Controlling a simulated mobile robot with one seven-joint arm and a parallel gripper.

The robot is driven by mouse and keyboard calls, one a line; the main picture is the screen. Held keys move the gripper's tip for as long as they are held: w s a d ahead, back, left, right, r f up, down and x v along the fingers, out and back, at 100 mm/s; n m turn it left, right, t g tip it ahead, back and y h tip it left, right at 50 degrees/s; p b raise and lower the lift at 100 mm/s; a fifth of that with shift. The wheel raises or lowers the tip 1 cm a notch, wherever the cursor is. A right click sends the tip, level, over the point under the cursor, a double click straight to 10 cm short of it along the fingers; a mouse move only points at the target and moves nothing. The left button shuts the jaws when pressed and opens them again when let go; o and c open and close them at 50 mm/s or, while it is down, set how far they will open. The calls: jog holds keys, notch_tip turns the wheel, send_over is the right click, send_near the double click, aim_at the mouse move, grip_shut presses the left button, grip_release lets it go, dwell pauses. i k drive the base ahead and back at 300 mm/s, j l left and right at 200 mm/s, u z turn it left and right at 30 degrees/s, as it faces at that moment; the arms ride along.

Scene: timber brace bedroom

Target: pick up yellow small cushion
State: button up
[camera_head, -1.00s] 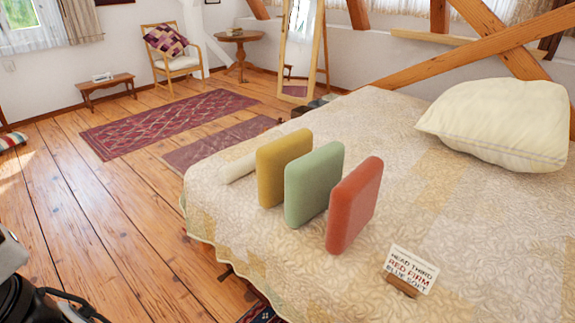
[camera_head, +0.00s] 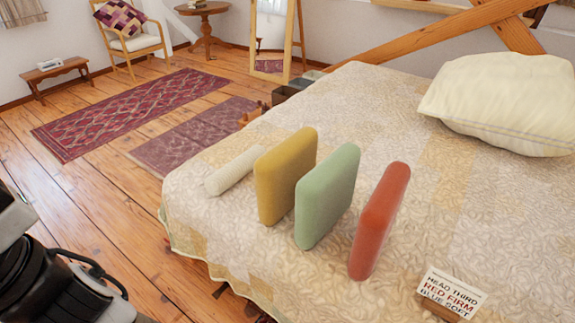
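The yellow small cushion (camera_head: 284,176) stands upright on the bed, leftmost in a row of three small cushions. A green cushion (camera_head: 327,197) stands just to its right and partly overlaps it in this view. A red cushion (camera_head: 379,220) stands further right, apart from the green one. Part of my arm (camera_head: 60,270) shows at the lower left, off the bed. My gripper is not in view, and nothing visible touches the yellow cushion.
The bed (camera_head: 480,215) carries a white roll (camera_head: 233,171) left of the yellow cushion, a big cream pillow (camera_head: 505,103) and a lettered card (camera_head: 450,292). Rugs (camera_head: 130,110) lie on the wooden floor. A chair (camera_head: 130,38), bench (camera_head: 58,75) and mirror (camera_head: 271,35) stand behind.

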aim_at(278, 171)
jog(key=i+j+z, duration=0.1)
jog(key=i+j, duration=0.15)
jog(key=i+j+z, duration=0.1)
jog(key=i+j, duration=0.15)
jog(key=j, duration=0.15)
jog(key=i+j+z, duration=0.1)
jog(key=j, duration=0.25)
jog(key=i+j+z, duration=0.1)
jog(key=i+j, duration=0.25)
jog(key=i+j+z, duration=0.1)
jog(key=j, duration=0.3)
jog(key=i+j+z, duration=0.1)
jog(key=i+j, duration=0.2)
jog(key=j, duration=0.15)
